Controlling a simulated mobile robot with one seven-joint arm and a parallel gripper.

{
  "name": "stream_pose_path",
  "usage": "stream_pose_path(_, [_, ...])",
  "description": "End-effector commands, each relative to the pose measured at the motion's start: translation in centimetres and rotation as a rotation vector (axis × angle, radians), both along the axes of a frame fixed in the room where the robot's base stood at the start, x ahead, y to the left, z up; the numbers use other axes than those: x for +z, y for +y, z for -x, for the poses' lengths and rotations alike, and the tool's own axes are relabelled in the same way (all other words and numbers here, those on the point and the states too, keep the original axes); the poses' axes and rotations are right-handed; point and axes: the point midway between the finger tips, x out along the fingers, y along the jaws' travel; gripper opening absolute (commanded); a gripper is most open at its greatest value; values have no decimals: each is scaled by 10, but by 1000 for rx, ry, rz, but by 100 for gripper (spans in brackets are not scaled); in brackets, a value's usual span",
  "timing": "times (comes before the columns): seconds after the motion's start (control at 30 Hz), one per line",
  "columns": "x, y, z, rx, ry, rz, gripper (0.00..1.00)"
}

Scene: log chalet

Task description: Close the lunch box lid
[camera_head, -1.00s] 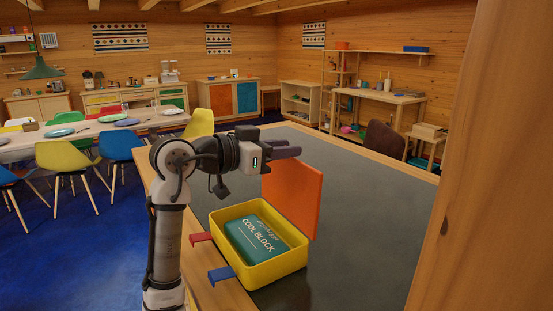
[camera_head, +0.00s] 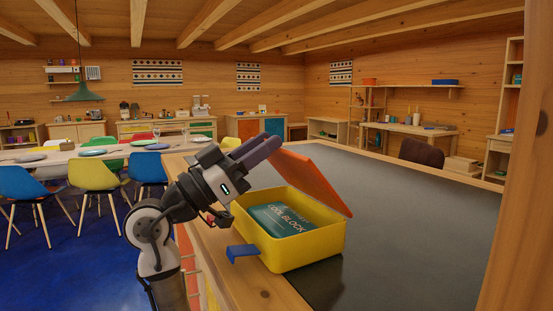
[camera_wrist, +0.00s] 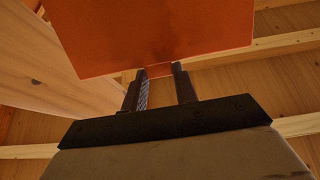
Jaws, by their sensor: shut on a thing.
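The yellow lunch box (camera_head: 305,250) sits on the dark counter top near its wooden edge. A teal block lettered "COOL BLOCK" (camera_head: 283,218) lies inside it. The orange lid (camera_head: 316,180) is hinged on the box's right side and slopes up and left, partly over the open box. My gripper (camera_head: 264,148) is at the lid's raised free edge, above the box's far left. In the wrist view, the fingers (camera_wrist: 160,84) are shut on a small orange tab of the lid (camera_wrist: 150,35). A blue latch (camera_head: 242,252) sticks out from the box's front left side.
The dark counter top (camera_head: 420,215) is clear right of the box. A wooden post (camera_head: 515,200) stands close on the right. A dining table (camera_head: 100,152) with several coloured chairs is at the left, across the blue floor.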

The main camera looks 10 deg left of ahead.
Motion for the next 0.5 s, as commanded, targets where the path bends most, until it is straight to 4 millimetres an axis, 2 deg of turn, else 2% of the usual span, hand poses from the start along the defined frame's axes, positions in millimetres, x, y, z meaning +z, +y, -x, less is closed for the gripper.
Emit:
stream_pose_path(0.03, [-13, 0, 0, -7, -8, 23, 0])
stream_pose_path(0.1, [-17, 4, 2, -7, -29, 56, 0])
stream_pose_path(0.5, [-27, 14, 7, -4, -21, 46, 0])
